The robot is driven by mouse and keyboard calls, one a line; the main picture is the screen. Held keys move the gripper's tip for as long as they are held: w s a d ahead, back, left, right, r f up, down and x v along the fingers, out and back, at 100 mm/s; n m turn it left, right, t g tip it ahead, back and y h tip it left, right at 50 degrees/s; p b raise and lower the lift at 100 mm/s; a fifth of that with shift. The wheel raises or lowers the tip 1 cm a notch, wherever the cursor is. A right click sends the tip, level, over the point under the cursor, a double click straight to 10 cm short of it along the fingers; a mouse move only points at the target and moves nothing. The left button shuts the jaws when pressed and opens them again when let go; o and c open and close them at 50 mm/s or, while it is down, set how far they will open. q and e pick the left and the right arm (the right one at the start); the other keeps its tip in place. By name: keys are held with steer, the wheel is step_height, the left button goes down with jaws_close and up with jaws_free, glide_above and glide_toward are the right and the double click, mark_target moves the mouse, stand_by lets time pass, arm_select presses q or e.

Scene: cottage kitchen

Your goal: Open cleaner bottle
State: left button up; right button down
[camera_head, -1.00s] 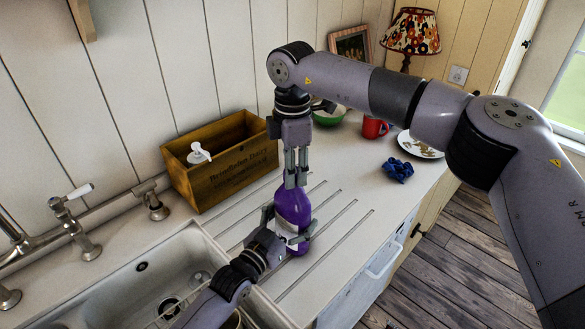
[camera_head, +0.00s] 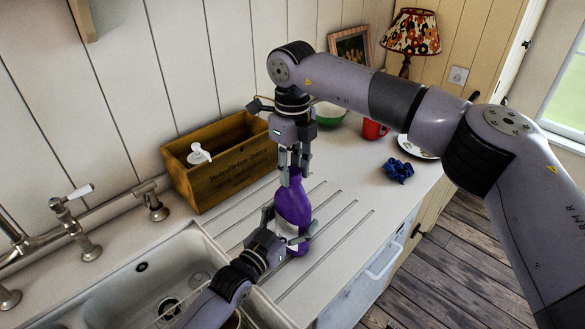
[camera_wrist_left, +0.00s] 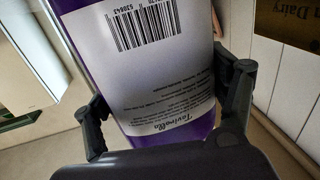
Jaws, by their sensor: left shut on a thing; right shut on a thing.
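The purple cleaner bottle (camera_head: 291,208) stands upright on the ribbed drainboard beside the sink. My left gripper (camera_head: 288,240) is shut around its lower body from the left. In the left wrist view the bottle (camera_wrist_left: 140,60), with a white barcode label, lies between the fingers of my left gripper (camera_wrist_left: 165,105). My right gripper (camera_head: 294,170) points straight down over the bottle's top, with its fingers closed around the neck or cap. The cap itself is hidden by those fingers.
A wooden crate (camera_head: 222,175) with a white pump bottle (camera_head: 199,154) stands behind to the left. The sink (camera_head: 130,285) is at the front left. A green bowl (camera_head: 329,113), red mug (camera_head: 373,129), plate (camera_head: 416,147) and blue crumpled cloth (camera_head: 397,170) sit farther right.

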steer(key=n, duration=0.6)
steer(key=shift+w, duration=0.1)
steer(key=n, duration=0.6)
steer(key=shift+n, duration=0.3)
steer(key=n, duration=0.6)
steer(key=shift+r, duration=0.1)
steer(key=n, duration=0.3)
steer(key=shift+n, duration=0.4)
steer(key=n, duration=0.3)
steer(key=shift+n, duration=0.4)
steer(key=shift+r, duration=0.15)
steer(key=shift+r, duration=0.95)
